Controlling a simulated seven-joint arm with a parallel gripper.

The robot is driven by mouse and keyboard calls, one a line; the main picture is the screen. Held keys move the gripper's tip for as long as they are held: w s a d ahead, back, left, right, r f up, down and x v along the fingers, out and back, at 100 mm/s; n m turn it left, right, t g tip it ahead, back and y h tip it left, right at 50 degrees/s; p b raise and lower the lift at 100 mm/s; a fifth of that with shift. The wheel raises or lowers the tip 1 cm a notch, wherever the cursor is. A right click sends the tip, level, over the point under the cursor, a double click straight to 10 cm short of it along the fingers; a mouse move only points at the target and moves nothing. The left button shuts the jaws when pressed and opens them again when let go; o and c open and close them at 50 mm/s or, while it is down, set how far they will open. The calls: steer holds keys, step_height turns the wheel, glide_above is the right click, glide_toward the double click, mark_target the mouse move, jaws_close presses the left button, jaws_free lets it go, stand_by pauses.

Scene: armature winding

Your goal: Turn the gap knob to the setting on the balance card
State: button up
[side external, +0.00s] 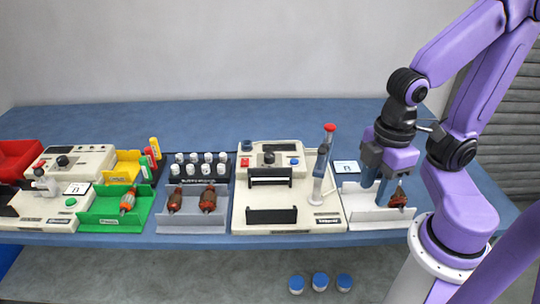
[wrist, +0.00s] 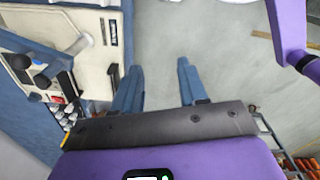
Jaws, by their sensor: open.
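A black knob (side external: 268,158) sits on top of the cream middle machine (side external: 318,215), between a red and a blue button. Another black knob (side external: 62,160) is on the cream machine at the left. I cannot tell from labels which is the gap knob. A small card (side external: 346,167) stands behind the right tray, and another card (side external: 77,188) lies by the left machine; their print is too small to read surely. My gripper (side external: 374,190) is open over the right tray, well right of the middle knob. Its two blue fingers (wrist: 158,84) are apart with nothing seen between them.
An armature (side external: 398,199) lies in the grey right tray (side external: 370,217), close to my fingers. A red-topped lever post (side external: 328,150) stands between my gripper and the middle knob. The back of the table is clear.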

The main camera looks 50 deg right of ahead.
steer(key=o, duration=0.4)
steer(key=w+a+r+m, duration=0.2)
steer(key=w+a, duration=0.1)
steer(key=w, duration=0.8)
steer(key=m, duration=0.4)
glide_above(270, 155)
step_height(270, 155, down, 2)
steer(key=shift+h, duration=0.4)
step_height(270, 155, down, 17)
steer(key=shift+d+f, duration=0.1)
